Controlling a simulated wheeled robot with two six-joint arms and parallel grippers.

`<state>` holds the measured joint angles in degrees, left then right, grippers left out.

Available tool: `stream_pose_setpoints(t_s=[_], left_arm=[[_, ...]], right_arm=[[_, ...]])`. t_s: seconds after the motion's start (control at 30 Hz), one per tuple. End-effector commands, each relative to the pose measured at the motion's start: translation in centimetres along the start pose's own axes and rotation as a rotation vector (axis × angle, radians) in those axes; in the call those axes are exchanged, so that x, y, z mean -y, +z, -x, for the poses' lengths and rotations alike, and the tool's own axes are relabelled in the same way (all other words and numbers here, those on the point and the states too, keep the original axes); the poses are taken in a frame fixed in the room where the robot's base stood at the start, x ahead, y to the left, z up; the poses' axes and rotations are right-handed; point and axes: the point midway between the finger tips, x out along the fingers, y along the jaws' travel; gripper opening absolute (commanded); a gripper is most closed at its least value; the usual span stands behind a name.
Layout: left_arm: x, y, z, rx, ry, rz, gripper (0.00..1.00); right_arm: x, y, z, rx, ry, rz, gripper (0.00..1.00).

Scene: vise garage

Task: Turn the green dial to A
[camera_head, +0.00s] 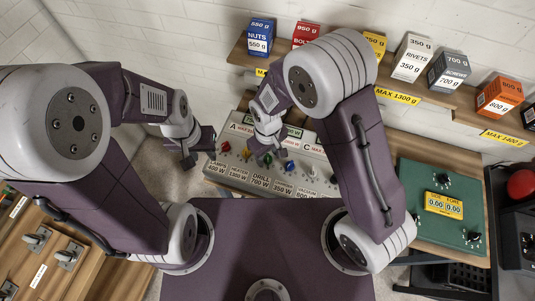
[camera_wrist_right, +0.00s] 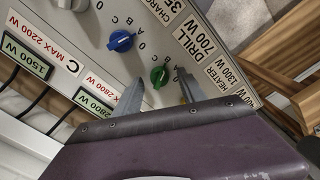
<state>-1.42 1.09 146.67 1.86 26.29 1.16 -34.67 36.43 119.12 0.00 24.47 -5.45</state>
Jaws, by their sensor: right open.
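The green dial (camera_wrist_right: 159,76) is on the front of a grey power panel (camera_head: 231,175), above the label DRILL 700 W. In the right wrist view it sits between the two open fingertips of my right gripper (camera_wrist_right: 160,88), with a gap on each side. I cannot read which mark the dial points to. In the head view my right gripper (camera_head: 264,151) is over the panel and partly hides the green dial. My left gripper (camera_head: 194,152) is left of the panel, away from the dials, and its jaw opening is unclear.
The blue dial (camera_wrist_right: 121,41) is beside the green one. Red (camera_head: 225,146) and yellow (camera_head: 246,152) dials are to its left in the head view, and a white dial (camera_head: 313,170) is to the right. A shelf with boxes is behind. A green board (camera_head: 425,215) is at right.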

Motion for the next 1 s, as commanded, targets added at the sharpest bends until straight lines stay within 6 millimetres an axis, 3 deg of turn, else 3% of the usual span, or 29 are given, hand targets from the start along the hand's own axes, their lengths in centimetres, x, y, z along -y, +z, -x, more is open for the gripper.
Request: stream_pose_setpoints(t_s=[0.33, 0.5, 0.77, 1.0], left_arm=[[0.00, 0.00, 0.05, 0.000, 0.000, 0.000, 0.36], [0.00, 0.00, 0.05, 0.000, 0.000, 0.000, 0.36], [0.00, -0.01, 0.11, 0.000, 0.000, 0.000, 0.36], [-0.01, -0.04, 0.39, 0.000, 0.000, 0.000, 0.36]], right_arm=[[-0.02, 0.00, -0.75, -0.001, 0.000, 0.000, 0.45], [-0.01, 0.00, -0.73, -0.001, 0.000, 0.000, 0.00], [-0.01, -0.01, -0.69, -0.001, 0.000, -0.018, 0.00], [-0.02, -0.03, -0.62, -0.001, 0.000, -0.133, 0.00]])
